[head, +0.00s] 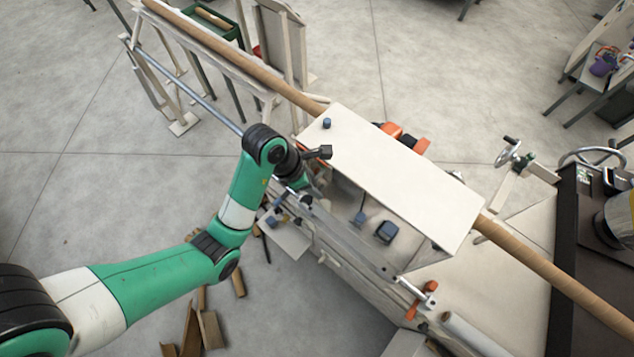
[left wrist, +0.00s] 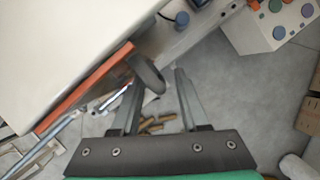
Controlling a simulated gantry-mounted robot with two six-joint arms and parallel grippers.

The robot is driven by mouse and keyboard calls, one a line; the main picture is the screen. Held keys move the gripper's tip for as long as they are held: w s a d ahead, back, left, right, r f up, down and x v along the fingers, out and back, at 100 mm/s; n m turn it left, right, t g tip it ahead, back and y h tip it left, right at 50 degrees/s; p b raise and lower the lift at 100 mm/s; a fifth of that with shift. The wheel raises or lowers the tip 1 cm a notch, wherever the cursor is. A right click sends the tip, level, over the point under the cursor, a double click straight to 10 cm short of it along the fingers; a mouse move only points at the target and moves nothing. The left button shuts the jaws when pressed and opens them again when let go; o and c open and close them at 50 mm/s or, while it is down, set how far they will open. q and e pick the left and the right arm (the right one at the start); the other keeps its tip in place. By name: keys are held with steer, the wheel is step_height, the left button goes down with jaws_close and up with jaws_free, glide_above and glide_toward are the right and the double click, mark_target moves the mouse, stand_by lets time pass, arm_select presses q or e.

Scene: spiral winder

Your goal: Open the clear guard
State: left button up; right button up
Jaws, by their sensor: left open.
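The guard (head: 395,180) is a long flat panel over the winder in the head view. It looks pale and opaque rather than clear, and lies down over the machine. In the left wrist view the guard (left wrist: 65,50) fills the upper left and has an orange edge strip. A dark grey rounded handle (left wrist: 148,73) stands by that edge. My left gripper (left wrist: 158,78) is open, with the handle close to its left fingertip; I cannot tell whether they touch. In the head view my left gripper (head: 308,178) is at the guard's near left end, its fingers mostly hidden.
A long brown tube (head: 555,265) runs out from both ends of the guard. A metal rail with an orange-handled clamp (head: 418,298) lies along the near side. A control box with coloured buttons (left wrist: 270,28) is at the upper right. Wood offcuts (head: 205,325) lie on the floor.

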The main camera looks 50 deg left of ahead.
arm_select(q)
jaws_close()
stand_by(1.3)
